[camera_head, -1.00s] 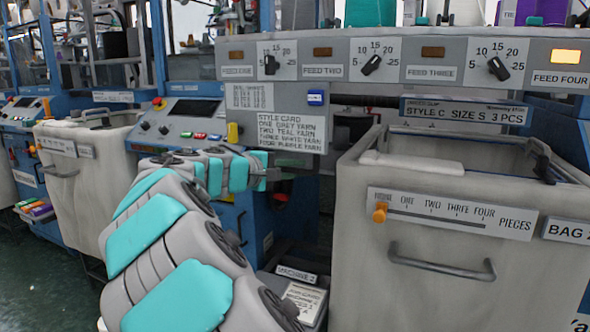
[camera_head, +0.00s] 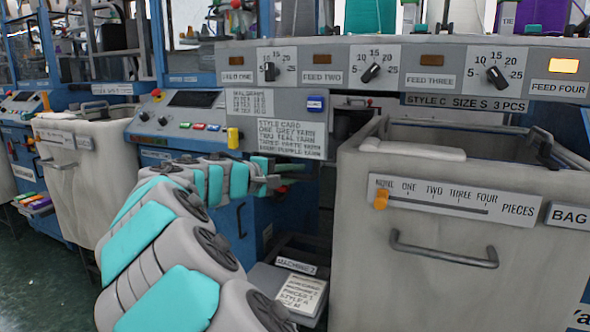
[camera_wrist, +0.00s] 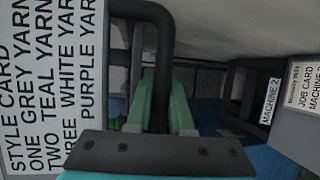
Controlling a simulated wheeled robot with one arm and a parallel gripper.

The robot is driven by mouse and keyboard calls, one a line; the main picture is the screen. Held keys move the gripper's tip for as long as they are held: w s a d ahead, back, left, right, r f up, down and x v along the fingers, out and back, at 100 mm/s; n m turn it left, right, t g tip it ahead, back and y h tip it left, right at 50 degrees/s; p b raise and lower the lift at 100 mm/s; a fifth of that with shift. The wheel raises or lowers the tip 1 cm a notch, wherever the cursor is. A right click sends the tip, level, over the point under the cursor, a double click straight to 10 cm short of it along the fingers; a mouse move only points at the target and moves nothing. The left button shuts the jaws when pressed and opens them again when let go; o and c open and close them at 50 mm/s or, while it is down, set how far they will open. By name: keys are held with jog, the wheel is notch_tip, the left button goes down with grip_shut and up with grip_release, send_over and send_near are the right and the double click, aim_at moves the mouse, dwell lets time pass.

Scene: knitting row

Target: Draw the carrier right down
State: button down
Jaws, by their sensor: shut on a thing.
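My gripper (camera_head: 272,182) is low in front of the machine, just below the style card (camera_head: 288,139) and left of the bag. In the wrist view, its green fingers (camera_wrist: 162,108) are shut on a black bent bar (camera_wrist: 160,65). The bar curves over at the top and runs down between the fingers. I cannot tell whether this bar is the carrier's handle; no part is labelled as a carrier. What the bar joins to is hidden. In the head view, my arm and the shadow under the panel hide the grip.
A pale bag (camera_head: 455,265) with a front handle (camera_head: 443,256) and an orange slider (camera_head: 382,199) stands close on the right. The feed panel (camera_head: 400,70) overhangs above. A job card box (camera_head: 290,291) sits low beside the bag. Another bag (camera_head: 85,155) stands left.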

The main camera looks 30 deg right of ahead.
jog(key=shift+f, duration=0.45)
jog(key=c, duration=1.2)
grip_release()
jog(key=o, duration=0.4)
jog(key=shift+r, duration=0.1)
jog(key=shift+a+r, duration=0.1)
jog(key=shift+s+a, duration=0.1)
jog(key=shift+a, duration=0.2)
jog(key=v, duration=0.7)
